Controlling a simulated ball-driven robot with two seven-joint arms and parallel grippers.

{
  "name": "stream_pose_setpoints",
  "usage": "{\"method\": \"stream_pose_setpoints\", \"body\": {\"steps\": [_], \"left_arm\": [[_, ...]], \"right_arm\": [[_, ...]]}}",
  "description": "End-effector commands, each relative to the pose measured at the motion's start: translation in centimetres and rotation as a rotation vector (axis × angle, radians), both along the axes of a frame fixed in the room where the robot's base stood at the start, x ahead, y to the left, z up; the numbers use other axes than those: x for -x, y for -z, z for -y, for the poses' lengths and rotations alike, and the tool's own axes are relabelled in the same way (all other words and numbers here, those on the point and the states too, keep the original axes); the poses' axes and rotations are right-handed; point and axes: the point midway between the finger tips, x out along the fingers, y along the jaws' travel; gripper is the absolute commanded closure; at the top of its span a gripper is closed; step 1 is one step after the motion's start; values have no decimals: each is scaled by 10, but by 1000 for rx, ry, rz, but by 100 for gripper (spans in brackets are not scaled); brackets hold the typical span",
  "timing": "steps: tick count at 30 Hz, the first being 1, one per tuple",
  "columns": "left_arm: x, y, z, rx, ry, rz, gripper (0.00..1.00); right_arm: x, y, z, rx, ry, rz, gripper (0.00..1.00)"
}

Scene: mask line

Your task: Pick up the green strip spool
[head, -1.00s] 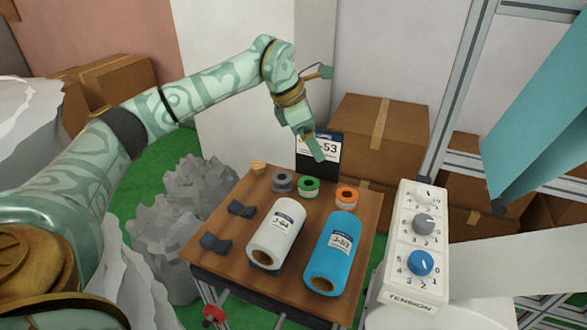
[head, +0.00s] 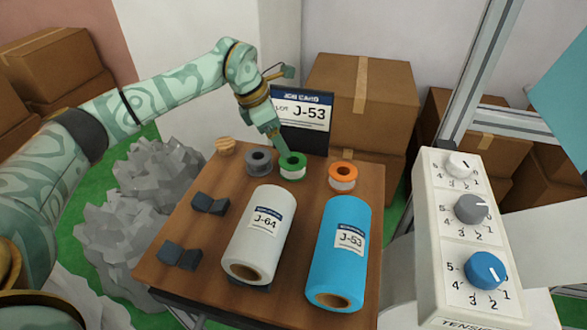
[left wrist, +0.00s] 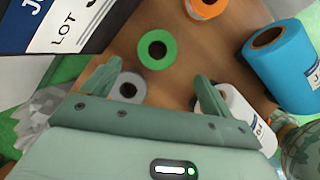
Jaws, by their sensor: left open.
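The green strip spool (head: 293,165) stands on the wooden table between the grey spool and the orange spool, in front of the job card. It also shows in the left wrist view (left wrist: 157,49), from above, with its dark centre hole. My left gripper (head: 277,147) is just above and behind the green spool in the head view. In the left wrist view my left gripper (left wrist: 155,78) is open, its two fingers apart, with the green spool ahead of them and nothing held. My right gripper is not in view.
A grey spool (head: 259,162) and an orange spool (head: 343,176) flank the green one. A white roll (head: 258,235) and a blue roll (head: 338,255) lie in front. The job card (head: 305,118) stands behind. A dial panel (head: 440,240) is at right.

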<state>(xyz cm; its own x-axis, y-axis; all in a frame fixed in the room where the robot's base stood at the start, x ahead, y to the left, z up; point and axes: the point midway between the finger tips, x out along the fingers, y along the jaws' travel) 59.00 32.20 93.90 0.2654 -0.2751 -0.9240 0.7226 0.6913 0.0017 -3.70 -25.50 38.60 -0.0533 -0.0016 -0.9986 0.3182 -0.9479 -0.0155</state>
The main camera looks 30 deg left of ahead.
Motion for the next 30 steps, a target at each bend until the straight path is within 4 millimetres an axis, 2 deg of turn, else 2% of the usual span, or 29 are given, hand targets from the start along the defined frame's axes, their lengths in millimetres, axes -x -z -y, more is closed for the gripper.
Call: {"method": "stream_pose_setpoints", "body": {"steps": [1, 3, 6, 14, 21, 29, 30], "left_arm": [[-4, 19, 4, 1, 1, -6, 14], [-8, 33, 8, 1, -1, -7, 14], [-12, 45, 12, 1, -1, -3, 14], [-17, 62, 16, 1, -1, -3, 14], [-28, 100, 25, 2, 0, -5, 14], [-29, 100, 26, -1, -2, 1, 14], [-29, 100, 26, -1, -2, 1, 25]], "right_arm": [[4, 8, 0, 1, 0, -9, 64], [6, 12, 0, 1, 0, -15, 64], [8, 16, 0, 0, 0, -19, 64], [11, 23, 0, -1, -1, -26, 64], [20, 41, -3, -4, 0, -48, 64], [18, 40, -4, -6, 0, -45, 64], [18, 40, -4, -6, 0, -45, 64]]}}
